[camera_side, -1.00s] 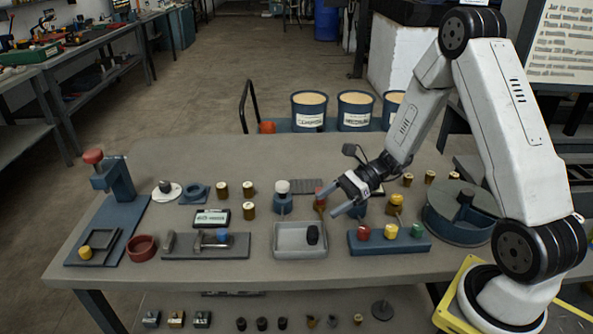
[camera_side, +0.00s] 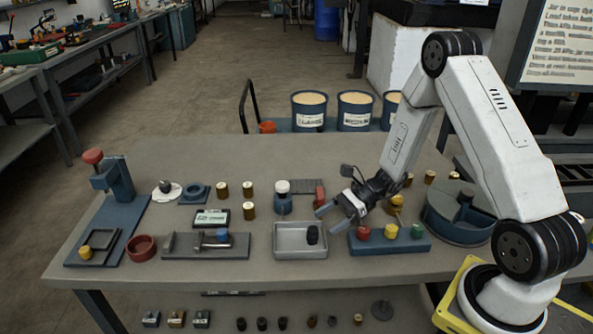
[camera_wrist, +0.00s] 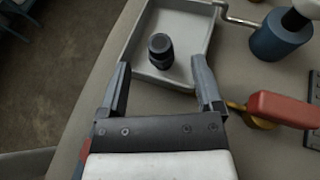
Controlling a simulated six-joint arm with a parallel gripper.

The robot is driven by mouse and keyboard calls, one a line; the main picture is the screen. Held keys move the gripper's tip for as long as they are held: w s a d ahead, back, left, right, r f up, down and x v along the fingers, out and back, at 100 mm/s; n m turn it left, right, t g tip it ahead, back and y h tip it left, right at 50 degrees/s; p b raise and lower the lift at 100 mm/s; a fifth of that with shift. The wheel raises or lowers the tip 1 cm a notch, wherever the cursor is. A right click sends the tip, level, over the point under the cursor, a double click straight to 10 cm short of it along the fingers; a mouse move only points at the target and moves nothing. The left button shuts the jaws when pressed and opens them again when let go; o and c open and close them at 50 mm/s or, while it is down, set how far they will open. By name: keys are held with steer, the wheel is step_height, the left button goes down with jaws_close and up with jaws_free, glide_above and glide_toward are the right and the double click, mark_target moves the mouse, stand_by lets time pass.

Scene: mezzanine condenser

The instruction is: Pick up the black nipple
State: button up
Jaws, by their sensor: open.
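The black nipple (camera_side: 312,234) stands in the right part of a shallow light-grey tray (camera_side: 283,251) near the table's front edge. In the wrist view the nipple (camera_wrist: 160,50) is a dark, short cylinder on the floor of the tray (camera_wrist: 199,20), ahead of and between my fingers. My gripper (camera_side: 326,219) is open and empty, above and just right of the tray. In the wrist view my gripper (camera_wrist: 160,72) has its two fingertips apart, one on each side of the line to the nipple. The fingers do not appear to touch it.
A blue block with red, yellow and green knobs (camera_side: 390,245) stands right of the tray. A blue pot with a white top (camera_side: 283,205) stands behind it. A red-handled tool (camera_wrist: 284,108) lies right of my right finger. A grey fixture (camera_side: 240,245) stands left.

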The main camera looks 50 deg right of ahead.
mark_target(315, 227)
steer(key=shift+x, duration=2.5)
steer(key=shift+r, duration=0.1)
jaws_close()
steer(key=shift+r, duration=0.15)
